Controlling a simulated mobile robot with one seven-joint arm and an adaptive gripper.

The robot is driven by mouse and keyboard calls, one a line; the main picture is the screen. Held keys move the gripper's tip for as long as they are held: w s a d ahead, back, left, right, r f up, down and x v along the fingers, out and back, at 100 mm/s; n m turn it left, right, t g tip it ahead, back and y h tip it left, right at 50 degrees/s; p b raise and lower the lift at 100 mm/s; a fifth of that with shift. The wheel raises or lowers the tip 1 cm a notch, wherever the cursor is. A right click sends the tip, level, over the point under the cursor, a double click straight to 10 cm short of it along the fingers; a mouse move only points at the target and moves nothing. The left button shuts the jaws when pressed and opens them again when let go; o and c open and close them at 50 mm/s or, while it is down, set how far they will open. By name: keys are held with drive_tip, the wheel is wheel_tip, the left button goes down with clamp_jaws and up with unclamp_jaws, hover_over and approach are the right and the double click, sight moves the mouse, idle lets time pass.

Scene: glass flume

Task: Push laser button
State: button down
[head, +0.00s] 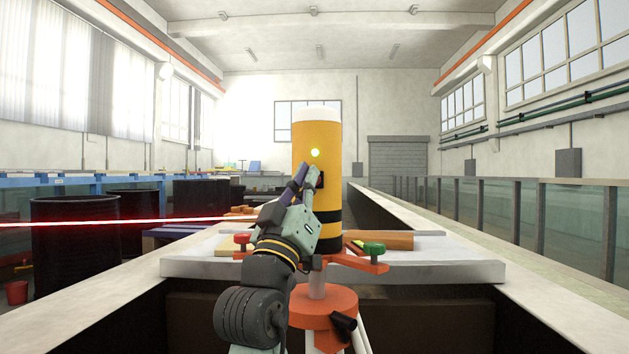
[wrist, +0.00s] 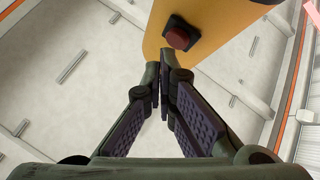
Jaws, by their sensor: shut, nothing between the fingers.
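The laser device is a yellow-orange cylinder (head: 318,140) with a white top and black bands, standing upright on an orange tripod mount (head: 330,305). In the wrist view the laser button (wrist: 179,38) is a red knob in a dark square housing on the yellow body (wrist: 214,18). In the head view the dark housing (head: 320,179) shows just beside my fingertips. My gripper (head: 309,171) is shut and empty in front of the cylinder. In the wrist view its fingertips (wrist: 164,62) lie just below the button; I cannot tell whether they touch the housing.
A red laser beam (head: 110,222) runs to the left from near the cylinder. A pale slab (head: 450,265) lies behind, across the flume walls. Dark barrels (head: 75,245) stand at left.

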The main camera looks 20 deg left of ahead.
drive_tip(key=shift+w+a, duration=0.1)
drive_tip(key=shift+w, duration=0.4)
idle(0.3)
drive_tip(key=shift+s, duration=0.55)
drive_tip(key=s+d, duration=0.2)
drive_tip(key=s, duration=0.3)
drive_tip(key=shift+s+b, duration=0.35)
drive_tip(key=shift+s, duration=0.05)
